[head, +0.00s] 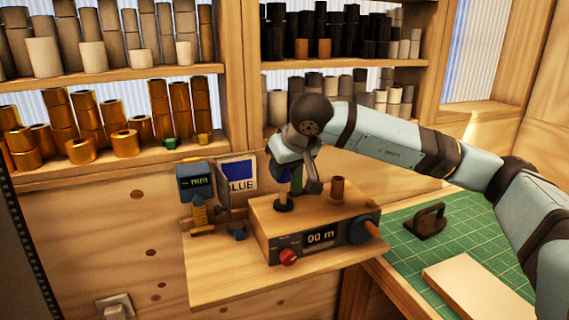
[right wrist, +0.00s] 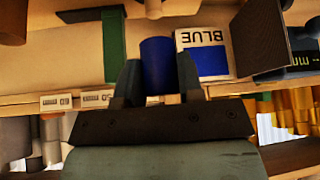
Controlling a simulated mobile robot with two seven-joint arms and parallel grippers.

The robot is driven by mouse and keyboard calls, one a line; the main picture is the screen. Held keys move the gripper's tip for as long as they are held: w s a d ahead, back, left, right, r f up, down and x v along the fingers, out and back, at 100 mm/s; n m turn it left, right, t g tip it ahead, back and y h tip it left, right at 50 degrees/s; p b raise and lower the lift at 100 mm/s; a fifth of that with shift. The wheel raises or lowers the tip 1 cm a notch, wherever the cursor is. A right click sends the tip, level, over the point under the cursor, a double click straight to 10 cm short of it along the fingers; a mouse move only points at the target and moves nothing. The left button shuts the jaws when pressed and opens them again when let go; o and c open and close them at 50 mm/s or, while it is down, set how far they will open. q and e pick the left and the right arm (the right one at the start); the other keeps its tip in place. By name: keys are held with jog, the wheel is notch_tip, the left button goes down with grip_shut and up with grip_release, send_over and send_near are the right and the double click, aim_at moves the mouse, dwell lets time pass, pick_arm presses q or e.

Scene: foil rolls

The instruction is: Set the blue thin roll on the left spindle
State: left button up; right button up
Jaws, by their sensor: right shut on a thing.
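The blue thin roll (right wrist: 158,66) is upright between the two fingers of my right gripper (right wrist: 158,82) in the right wrist view. In the head view my right gripper (head: 301,184) is over the wooden winding box, and only a bit of blue shows behind its fingers. The left spindle (head: 283,203) is a dark post with a round base on the left of the box top. The roll appears close to this spindle; I cannot tell whether it is around it or above it. My left gripper is out of view.
A BLUE card (head: 239,174) and a gauge (head: 195,182) stand left. A green mat (head: 475,250) lies right.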

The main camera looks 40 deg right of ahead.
aim_at(284, 193)
jog(key=shift+f+b, duration=0.5)
jog(key=shift+f, duration=0.5)
jog(key=shift+f+b, duration=0.85)
jog(key=shift+f, duration=0.2)
jog(key=shift+f+b, duration=0.55)
jog(key=shift+f, duration=0.1)
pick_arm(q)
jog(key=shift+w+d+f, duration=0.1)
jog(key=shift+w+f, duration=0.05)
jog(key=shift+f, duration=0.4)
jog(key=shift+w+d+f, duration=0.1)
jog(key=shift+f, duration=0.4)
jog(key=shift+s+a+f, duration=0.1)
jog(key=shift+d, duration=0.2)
pick_arm(e)
jog(key=o, duration=1)
